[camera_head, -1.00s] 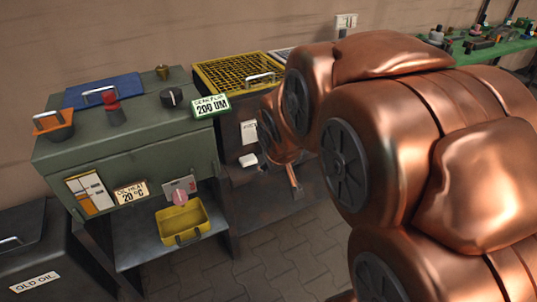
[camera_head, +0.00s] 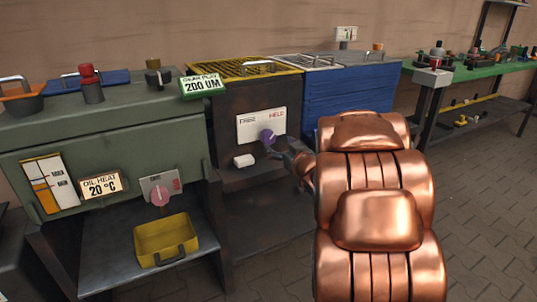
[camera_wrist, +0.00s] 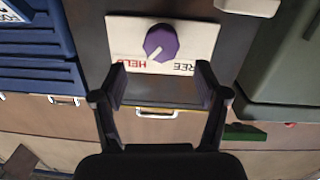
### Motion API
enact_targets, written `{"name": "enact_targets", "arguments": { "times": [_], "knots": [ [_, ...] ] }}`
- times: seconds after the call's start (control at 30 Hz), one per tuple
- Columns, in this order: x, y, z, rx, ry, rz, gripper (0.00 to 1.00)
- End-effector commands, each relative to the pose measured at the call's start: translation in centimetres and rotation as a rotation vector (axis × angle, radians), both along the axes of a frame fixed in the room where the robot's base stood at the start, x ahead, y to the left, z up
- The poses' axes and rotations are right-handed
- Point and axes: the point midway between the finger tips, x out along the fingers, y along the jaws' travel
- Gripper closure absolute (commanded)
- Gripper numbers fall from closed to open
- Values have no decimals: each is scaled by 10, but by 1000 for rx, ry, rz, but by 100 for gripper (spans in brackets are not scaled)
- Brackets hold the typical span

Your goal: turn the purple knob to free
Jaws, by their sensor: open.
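The purple knob (camera_head: 267,137) sits on a white plate (camera_head: 250,124) on the front of a dark cabinet. The plate reads FREE at left and HELD at right in the head view. In the wrist view, which is upside down, the knob (camera_wrist: 164,40) has a white mark that points towards the HELD word. My gripper (camera_wrist: 161,82) is open, its two fingers apart with nothing between them. The knob shows beyond the fingertips, and I see no contact. In the head view the gripper (camera_head: 284,154) is small, beside the knob at its lower right.
A white block (camera_head: 244,160) sticks out below the plate. A pink knob (camera_head: 160,196) and a yellow bin (camera_head: 165,240) are at the green cabinet (camera_head: 110,138) on the left. A blue stack (camera_head: 350,90) stands to the right. Paved floor is open at right.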

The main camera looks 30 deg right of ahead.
Motion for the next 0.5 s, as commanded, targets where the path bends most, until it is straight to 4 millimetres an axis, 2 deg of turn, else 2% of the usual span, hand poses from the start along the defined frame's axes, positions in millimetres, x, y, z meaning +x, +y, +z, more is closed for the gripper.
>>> {"name": "enact_targets", "arguments": {
  "times": [0.03,0.27,0.5],
  "knots": [
    [0,-2,-10,5,-17,9,27],
    [4,-1,-8,10,-58,37,27],
    [31,-3,-11,9,-55,37,27]
  ]
}}
